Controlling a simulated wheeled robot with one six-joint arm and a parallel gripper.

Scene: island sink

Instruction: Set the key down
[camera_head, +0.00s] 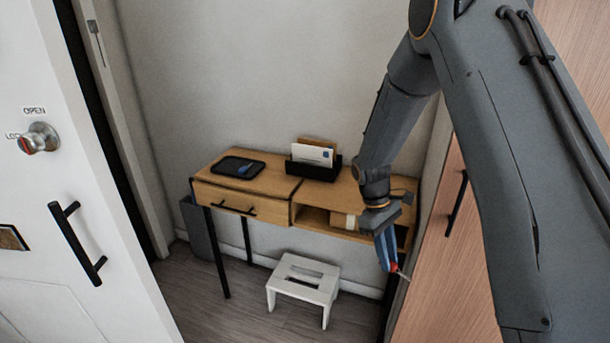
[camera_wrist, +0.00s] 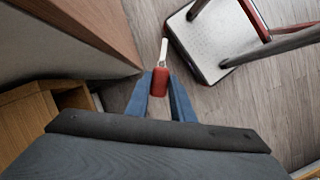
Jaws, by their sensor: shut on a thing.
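My gripper (camera_head: 392,267) hangs in front of the right end of a wooden console table (camera_head: 262,183). Its blue fingers are shut on the key (camera_head: 402,274), which shows a red head and a thin pale shaft pointing out past the fingertips. In the wrist view the key's red head (camera_wrist: 160,80) sits between the two fingertips (camera_wrist: 161,92), with the shaft pointing away. The key is in the air, apart from the table and above the floor.
A black tray (camera_head: 238,167) with a blue item and a black letter holder (camera_head: 316,170) stand on the table. A white step stool (camera_head: 304,282) is on the floor before it. A white door (camera_head: 70,200) is at left, a wooden cabinet (camera_head: 450,250) at right.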

